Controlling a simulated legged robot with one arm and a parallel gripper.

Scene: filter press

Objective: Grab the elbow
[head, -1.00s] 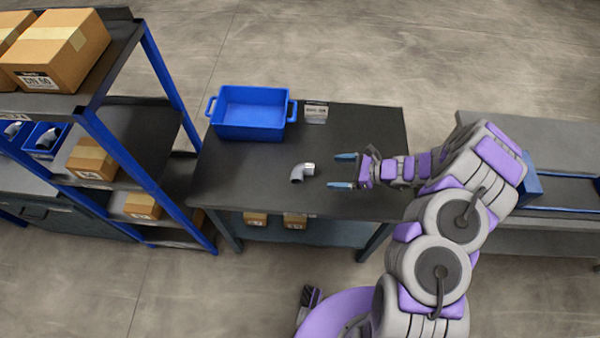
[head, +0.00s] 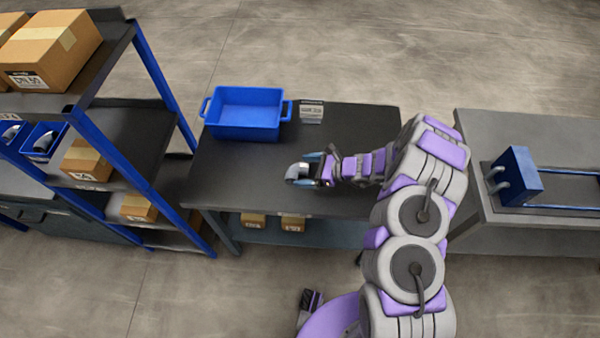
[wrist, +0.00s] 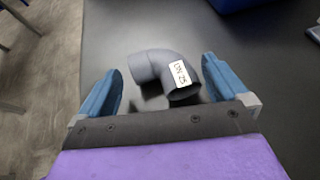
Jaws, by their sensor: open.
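The grey pipe elbow (head: 298,171) lies on the dark table, left of centre. In the wrist view the elbow (wrist: 165,75) has a white label and sits between the two blue fingers. My gripper (wrist: 162,88) is open, with a finger on each side of the elbow.
A shelf rack with boxes (head: 85,160) is on the left. A grey bench with a blue fixture (head: 516,177) is on the right. The table (head: 235,165) has bare space left of the elbow.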

